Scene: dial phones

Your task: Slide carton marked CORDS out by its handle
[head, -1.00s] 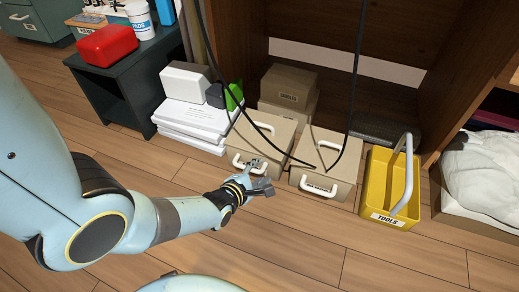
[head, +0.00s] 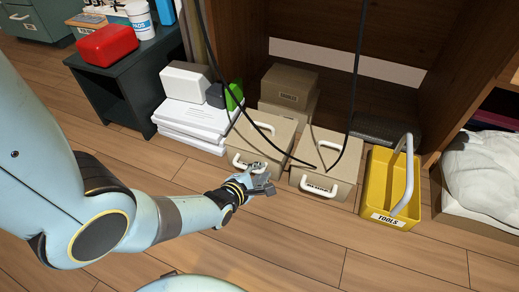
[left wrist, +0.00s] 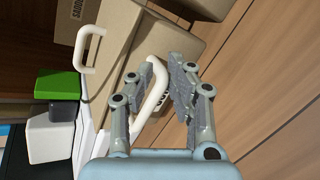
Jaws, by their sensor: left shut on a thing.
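A tan carton (head: 285,136) stands on the floor at the left of the cabinet opening, with a white handle on top and a white front handle (head: 237,161). My left gripper (head: 258,171) is at this front handle. In the left wrist view, the front handle (left wrist: 155,96) lies between the fingers of the gripper (left wrist: 164,72), which is shut on it. The label by this handle is mostly hidden and I cannot read it. A second tan carton (head: 345,165) stands to the right, its front label too small to read surely. My right gripper is not in view.
A yellow TOOLS caddy (head: 374,182) stands right of the cartons. White stacked papers (head: 190,120) with boxes on them stand left. Black cables (head: 238,80) hang in front of the cartons. More tan boxes (head: 290,82) stand behind. The wooden floor (head: 300,240) in front is clear.

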